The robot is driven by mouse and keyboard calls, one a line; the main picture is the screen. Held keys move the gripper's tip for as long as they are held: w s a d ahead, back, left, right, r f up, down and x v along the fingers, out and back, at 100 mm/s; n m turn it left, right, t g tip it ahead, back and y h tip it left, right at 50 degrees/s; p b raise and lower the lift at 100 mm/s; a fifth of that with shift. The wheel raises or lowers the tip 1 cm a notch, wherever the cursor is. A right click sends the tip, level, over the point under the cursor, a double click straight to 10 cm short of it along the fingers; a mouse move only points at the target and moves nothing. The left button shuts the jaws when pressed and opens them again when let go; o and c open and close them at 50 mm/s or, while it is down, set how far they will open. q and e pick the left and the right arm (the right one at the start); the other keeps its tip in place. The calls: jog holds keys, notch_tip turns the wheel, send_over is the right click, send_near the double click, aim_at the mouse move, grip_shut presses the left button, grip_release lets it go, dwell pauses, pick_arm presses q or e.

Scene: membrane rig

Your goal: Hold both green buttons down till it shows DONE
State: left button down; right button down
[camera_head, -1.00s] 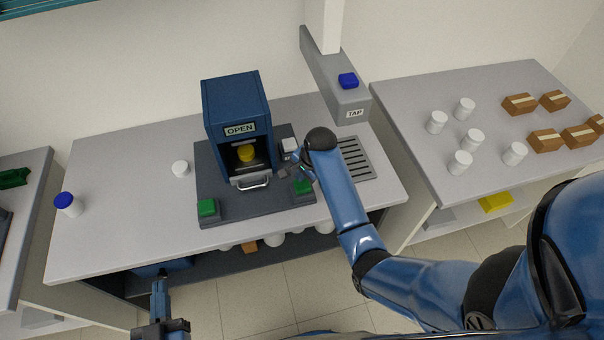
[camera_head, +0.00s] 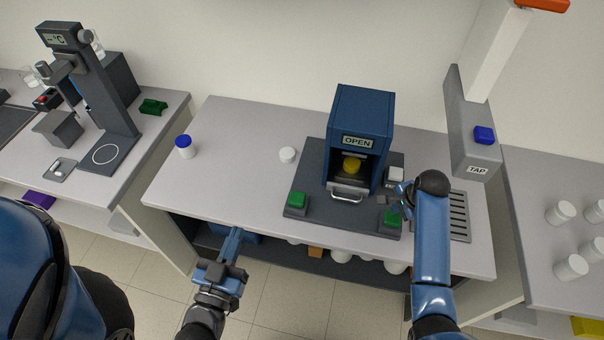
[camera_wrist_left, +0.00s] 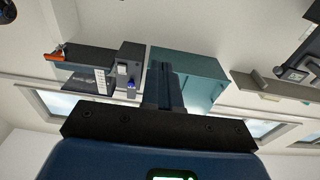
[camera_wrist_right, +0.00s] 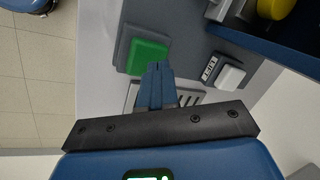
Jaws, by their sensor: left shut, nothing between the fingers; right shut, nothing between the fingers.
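The blue rig (camera_head: 362,120) stands on a dark base plate (camera_head: 318,165) and its sign reads OPEN. A yellow piece (camera_head: 351,165) sits inside its open front, above a silver handle (camera_head: 348,197). The left green button (camera_head: 298,199) is at the base's front left corner, with nothing on it. The right green button (camera_head: 392,217) is at the front right; it also shows in the right wrist view (camera_wrist_right: 147,56). My right gripper (camera_head: 402,192) is shut and empty, close beside that button; contact is unclear. My left gripper (camera_head: 236,236) is shut and empty, in front of the table's front edge.
A white button (camera_head: 395,174) is on the base's right. A grey tap unit (camera_head: 474,150) with a blue button overhangs a drain grate (camera_head: 459,216) at right. A white puck (camera_head: 288,154) and blue-capped bottle (camera_head: 185,147) stand left. The table's left part is mostly clear.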

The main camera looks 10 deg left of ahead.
pick_arm(q)
jog(key=w+d+n+g+h, duration=0.1)
jog(key=w+d+n+g, duration=0.15)
jog(key=w, duration=1.45)
jog(key=w+d+n+g, duration=0.2)
jog(key=w+n, duration=0.1)
jog(key=w, duration=1.4)
pick_arm(e)
jog(key=shift+w, duration=0.1)
pick_arm(q)
jog(key=shift+s+d+f+n+g, duration=0.3)
jog(key=shift+s+f+n+g, duration=0.85)
jog(key=shift+f+g, duration=1.2)
jog(key=shift+s+d+f+n+g, duration=0.35)
jog(key=shift+s+f+n+g, duration=0.85)
jog(key=shift+f, duration=2)
jog(key=shift+s+d+f+n+g, duration=0.3)
jog(key=shift+s+f+n+g, duration=0.8)
jog(key=shift+f+g, duration=1.4)
